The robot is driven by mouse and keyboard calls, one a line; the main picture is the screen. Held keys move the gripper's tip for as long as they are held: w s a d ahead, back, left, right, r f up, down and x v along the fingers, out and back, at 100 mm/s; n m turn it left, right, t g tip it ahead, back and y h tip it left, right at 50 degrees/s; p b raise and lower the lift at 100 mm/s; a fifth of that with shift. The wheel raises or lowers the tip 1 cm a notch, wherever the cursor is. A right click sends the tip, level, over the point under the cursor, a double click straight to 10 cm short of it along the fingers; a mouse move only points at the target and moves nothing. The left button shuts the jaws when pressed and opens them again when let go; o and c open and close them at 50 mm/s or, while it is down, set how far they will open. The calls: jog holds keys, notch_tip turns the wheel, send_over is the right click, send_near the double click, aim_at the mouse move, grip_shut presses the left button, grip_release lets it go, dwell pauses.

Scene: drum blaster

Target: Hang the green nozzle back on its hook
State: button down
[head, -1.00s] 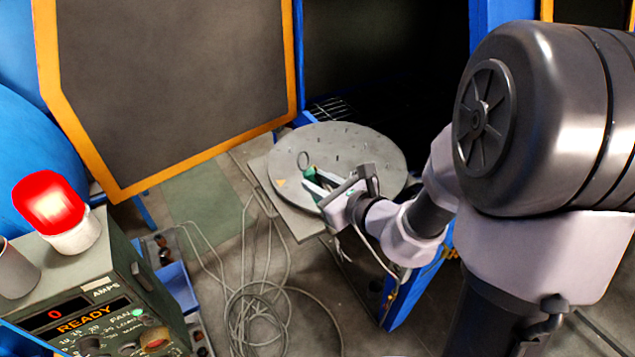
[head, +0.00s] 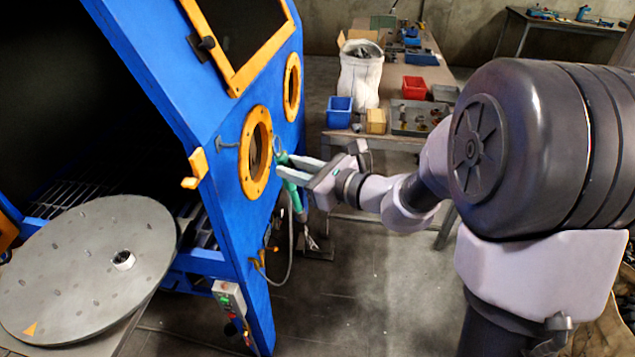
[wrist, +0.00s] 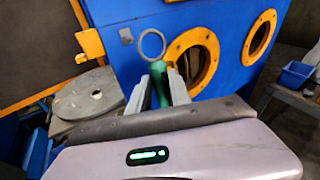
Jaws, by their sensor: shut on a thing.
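My gripper (head: 288,168) is shut on the green nozzle (head: 296,198) and holds it in the air in front of the blue cabinet's side. The nozzle hangs steeply, with its hose below. In the wrist view the nozzle (wrist: 159,84) sits between my two fingers (wrist: 157,92), and a grey ring (wrist: 152,44) stands above it. A small grey hook (head: 229,146) is fixed to the blue panel, left of the round orange-rimmed port; it shows in the wrist view (wrist: 126,36) left of the ring. The ring and the hook are apart.
The blue cabinet (head: 225,190) has two orange-rimmed ports (head: 246,152). A round grey turntable (head: 80,265) lies at the lower left. An orange latch (head: 195,168) juts out near the hook. A bench with bins (head: 341,104) stands behind my gripper.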

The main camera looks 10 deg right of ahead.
jog(key=shift+a, duration=0.2)
jog(key=w+a+f+b, duration=0.1)
jog(key=w+a, duration=0.2)
jog(key=a, duration=0.5)
jog(key=shift+a+f, duration=0.3)
jog(key=shift+f, duration=0.05)
dwell(0.5)
jog(key=c, duration=1.1)
grip_release()
